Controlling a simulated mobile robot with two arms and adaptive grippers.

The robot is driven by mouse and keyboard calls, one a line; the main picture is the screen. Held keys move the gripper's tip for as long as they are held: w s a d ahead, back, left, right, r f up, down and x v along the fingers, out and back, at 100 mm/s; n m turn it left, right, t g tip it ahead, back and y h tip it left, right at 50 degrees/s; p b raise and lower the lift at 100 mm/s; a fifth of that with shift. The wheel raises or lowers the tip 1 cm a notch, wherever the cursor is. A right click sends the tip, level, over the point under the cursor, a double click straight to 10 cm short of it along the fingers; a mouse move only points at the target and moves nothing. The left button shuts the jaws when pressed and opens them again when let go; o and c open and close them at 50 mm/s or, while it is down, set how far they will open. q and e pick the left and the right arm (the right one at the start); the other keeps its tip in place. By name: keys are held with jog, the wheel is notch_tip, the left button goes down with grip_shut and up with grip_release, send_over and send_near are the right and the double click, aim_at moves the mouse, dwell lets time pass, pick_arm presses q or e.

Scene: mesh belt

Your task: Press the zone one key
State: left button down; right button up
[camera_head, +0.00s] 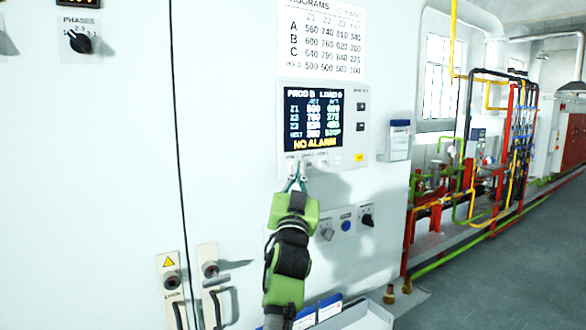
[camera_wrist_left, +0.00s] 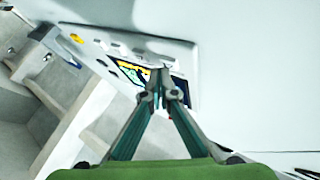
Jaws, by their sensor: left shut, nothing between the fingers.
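The control panel (camera_head: 370,145) is on the white cabinet front, with a lit screen (camera_head: 314,118) showing a program table and a yellow "NO ALARM" line. A row of small keys runs below the screen, ending in a yellow key (camera_head: 360,157). The key labels are too small to read surely, so I cannot single out the zone one key. My left gripper (camera_head: 296,182) is shut and empty, its tips at the left end of the key row. In the left wrist view the shut fingertips (camera_wrist_left: 163,90) overlap the screen and panel edge. I cannot tell whether they touch a key.
A printed program chart (camera_head: 321,40) hangs above the panel. Knobs and a blue button (camera_head: 346,225) sit below it, right of my left arm. Two latch handles (camera_head: 210,285) stick out at lower left. Red and yellow piping (camera_head: 490,150) stands to the right beside clear floor.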

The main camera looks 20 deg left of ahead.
pick_arm(q)
jog(key=shift+w+a+r, duration=0.1)
jog(key=shift+w+a, duration=0.1)
jog(key=shift+a, duration=0.05)
dwell(0.8)
jog(key=shift+s+d, duration=0.45)
jog(key=shift+d, duration=0.15)
jog(key=shift+s+d+b, duration=0.35)
jog(key=shift+s+d, duration=0.45)
jog(key=shift+d, duration=0.2)
jog(key=shift+s+d+b, duration=0.3)
jog(key=shift+s+d, duration=0.45)
jog(key=shift+d, duration=0.25)
